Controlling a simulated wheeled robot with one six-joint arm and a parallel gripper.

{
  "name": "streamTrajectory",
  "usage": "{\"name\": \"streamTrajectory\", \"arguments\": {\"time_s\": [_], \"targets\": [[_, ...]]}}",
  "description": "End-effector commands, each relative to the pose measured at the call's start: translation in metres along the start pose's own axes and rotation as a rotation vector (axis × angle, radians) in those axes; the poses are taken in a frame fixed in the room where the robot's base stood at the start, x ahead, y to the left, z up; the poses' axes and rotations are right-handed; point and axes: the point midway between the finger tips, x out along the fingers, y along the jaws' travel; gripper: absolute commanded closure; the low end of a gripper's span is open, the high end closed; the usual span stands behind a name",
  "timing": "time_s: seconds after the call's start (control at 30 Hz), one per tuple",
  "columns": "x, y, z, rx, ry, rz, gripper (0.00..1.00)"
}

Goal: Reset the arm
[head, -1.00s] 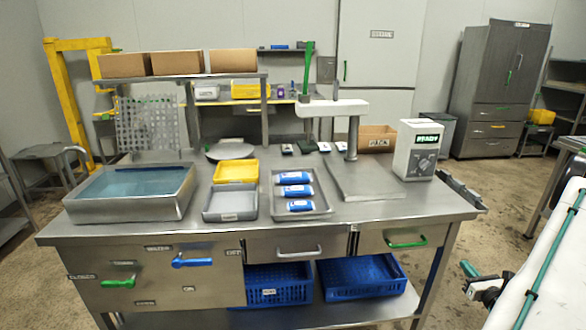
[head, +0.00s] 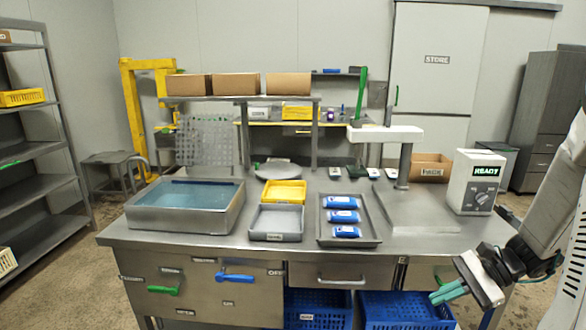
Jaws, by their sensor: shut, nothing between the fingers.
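My gripper (head: 450,294) is at the lower right of the head view, at the end of my white and dark arm (head: 553,225). Its green fingers are together and hold nothing. It is in front of the right side of the steel workbench (head: 270,250), near the right-hand drawer, and appears apart from the bench. Part of my arm is cut off by the right picture edge.
The bench carries a water basin (head: 187,232), yellow (head: 283,191) and grey trays (head: 276,222), a steel tray (head: 372,236) with blue packs, and a READY box (head: 475,183). Blue crates (head: 400,311) sit below. A shelf rack (head: 45,75) stands left.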

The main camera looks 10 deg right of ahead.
Motion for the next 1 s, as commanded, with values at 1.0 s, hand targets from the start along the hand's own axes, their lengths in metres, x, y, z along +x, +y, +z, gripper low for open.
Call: {"name": "streamTrajectory", "arguments": {"time_s": [1.0], "targets": [[0.016,0.082,0.253,-1.372,0.565,0.904,1.0]]}}
